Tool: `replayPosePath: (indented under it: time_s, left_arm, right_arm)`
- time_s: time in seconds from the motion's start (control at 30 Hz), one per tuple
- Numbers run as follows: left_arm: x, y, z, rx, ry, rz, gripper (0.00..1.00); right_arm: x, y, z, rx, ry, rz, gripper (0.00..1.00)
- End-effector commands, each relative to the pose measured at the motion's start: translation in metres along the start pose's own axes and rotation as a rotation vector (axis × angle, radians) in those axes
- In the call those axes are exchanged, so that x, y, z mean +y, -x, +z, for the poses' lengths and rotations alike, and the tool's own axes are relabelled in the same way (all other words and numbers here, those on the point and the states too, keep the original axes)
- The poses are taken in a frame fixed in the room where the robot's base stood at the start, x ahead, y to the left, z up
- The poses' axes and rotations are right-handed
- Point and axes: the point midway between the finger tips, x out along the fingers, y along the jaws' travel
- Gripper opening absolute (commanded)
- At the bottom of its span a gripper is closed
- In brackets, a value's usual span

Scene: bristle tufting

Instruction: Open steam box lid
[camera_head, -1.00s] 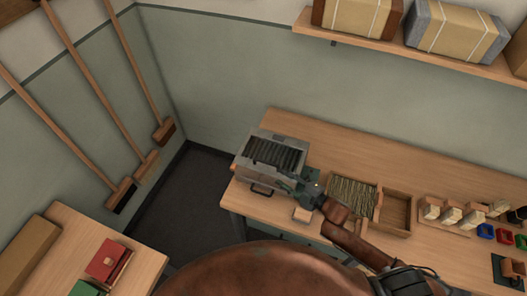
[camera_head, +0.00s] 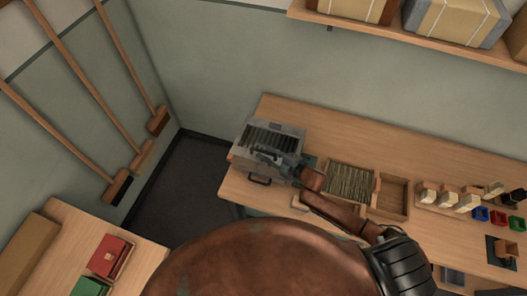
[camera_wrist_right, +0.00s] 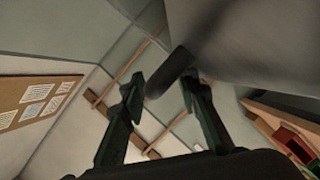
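The steam box (camera_head: 290,131) is a grey metal box with a dark slatted top at the left end of the long workbench. A black handle (camera_head: 258,181) is on its front side. My right gripper (camera_head: 262,155) is over the front part of the box top. In the right wrist view, its two fingers (camera_wrist_right: 163,92) are spread apart. A dark rounded bar (camera_wrist_right: 172,74) lies between or just beyond them, by a large grey surface (camera_wrist_right: 255,40). I cannot tell whether the fingers touch the bar. My left gripper is not in view.
A tray of bristle sticks (camera_head: 349,181) and an empty wooden tray (camera_head: 392,197) stand right of the box. Brushes and small coloured bins are farther right. A side table (camera_head: 140,262) with a red box (camera_head: 108,256) is at lower left. Brooms hang on the left wall.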

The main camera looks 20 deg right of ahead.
Motion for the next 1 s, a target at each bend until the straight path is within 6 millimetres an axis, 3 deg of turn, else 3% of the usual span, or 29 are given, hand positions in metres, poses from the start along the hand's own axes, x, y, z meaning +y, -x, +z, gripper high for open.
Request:
replayPosePath:
  time_s: [0.1,0.23,0.5,0.67,1.0]
  left_arm:
    - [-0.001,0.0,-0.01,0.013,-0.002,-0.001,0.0]
    - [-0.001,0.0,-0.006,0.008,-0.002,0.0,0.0]
    - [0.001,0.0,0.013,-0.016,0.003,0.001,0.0]
    - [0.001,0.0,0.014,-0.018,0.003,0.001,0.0]
    - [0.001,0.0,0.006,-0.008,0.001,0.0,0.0]
  right_arm:
    - [0.0,-0.002,0.0,0.001,0.001,-0.001,0.29]
    - [0.0,-0.002,0.0,0.001,0.001,-0.001,0.29]
    - [0.0,-0.001,0.0,0.001,0.0,-0.001,0.1]
    - [0.0,-0.001,0.0,0.001,0.0,-0.001,0.0]
    - [0.0,-0.001,0.0,0.001,0.0,-0.001,0.0]
